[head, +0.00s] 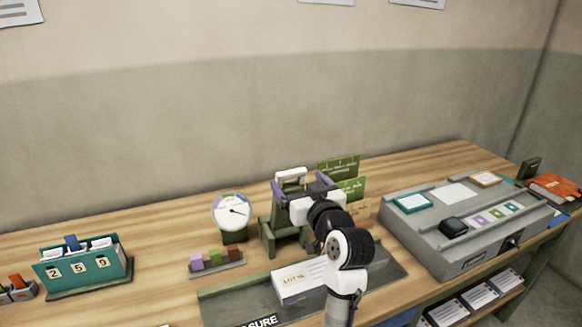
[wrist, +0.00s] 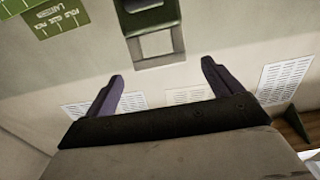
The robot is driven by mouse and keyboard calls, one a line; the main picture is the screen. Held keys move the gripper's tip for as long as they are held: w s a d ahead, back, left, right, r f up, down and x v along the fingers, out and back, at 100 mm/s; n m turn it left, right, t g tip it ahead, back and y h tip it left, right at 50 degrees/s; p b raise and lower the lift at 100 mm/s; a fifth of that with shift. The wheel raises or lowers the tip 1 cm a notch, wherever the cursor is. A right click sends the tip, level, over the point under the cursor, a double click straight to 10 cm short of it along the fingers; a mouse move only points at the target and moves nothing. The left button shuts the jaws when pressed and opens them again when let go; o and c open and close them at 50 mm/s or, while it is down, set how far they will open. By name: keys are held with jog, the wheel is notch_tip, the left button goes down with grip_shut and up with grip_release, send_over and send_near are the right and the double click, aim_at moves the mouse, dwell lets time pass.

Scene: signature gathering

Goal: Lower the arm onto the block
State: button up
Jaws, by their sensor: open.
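A green stand (head: 268,236) with a pale handle or bar (head: 291,175) at its top rises behind the dark tray, partly hidden by my arm. A white block marked "LOT" (head: 292,284) lies on the tray below and in front of it. My gripper (head: 300,188) is high at the stand's top, close to the pale bar. In the wrist view my gripper (wrist: 162,72) has its two purple fingers wide apart, with nothing between them. A green part with a pale face (wrist: 156,44) is just beyond the fingertips. I cannot tell whether they touch.
A round dial (head: 231,212) and a small rack of coloured pieces (head: 216,265) stand left of the stand. Green cards (head: 339,167) stand behind it. A grey sloped console (head: 420,240) is at the right.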

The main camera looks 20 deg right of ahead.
aim_at(293, 176)
jog(key=w+p, duration=0.1)
jog(key=w, duration=0.4)
jog(key=shift+w+a, duration=0.1)
jog(key=shift+w, duration=0.05)
jog(key=c, duration=1.4)
jog(key=shift+f, duration=0.1)
